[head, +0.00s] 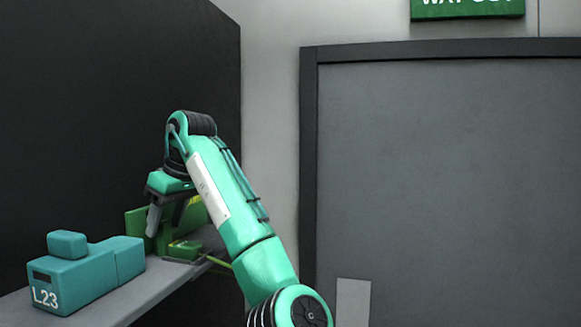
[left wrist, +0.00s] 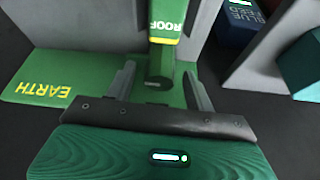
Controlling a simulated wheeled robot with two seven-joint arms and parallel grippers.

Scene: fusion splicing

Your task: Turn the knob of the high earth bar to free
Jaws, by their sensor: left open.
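My left gripper (head: 168,216) is open over the green earth unit (head: 138,222) on the shelf; the arm hides part of that unit. In the left wrist view, the two fingers of the left gripper (left wrist: 158,74) stand on either side of a green bar-shaped knob (left wrist: 161,62), with a gap on both sides. The knob bears the word ROOF at its upper part, with a yellow line. A green plate (left wrist: 30,75) beside it reads EARTH in yellow. My right gripper is not in view.
A teal box marked L23 (head: 75,278) stands on the grey shelf (head: 150,290), left of the gripper. A dark wall panel (head: 110,100) rises behind it. A blue box (left wrist: 238,22) reading BLUE FEED shows in the left wrist view. A grey door (head: 450,180) is at the right.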

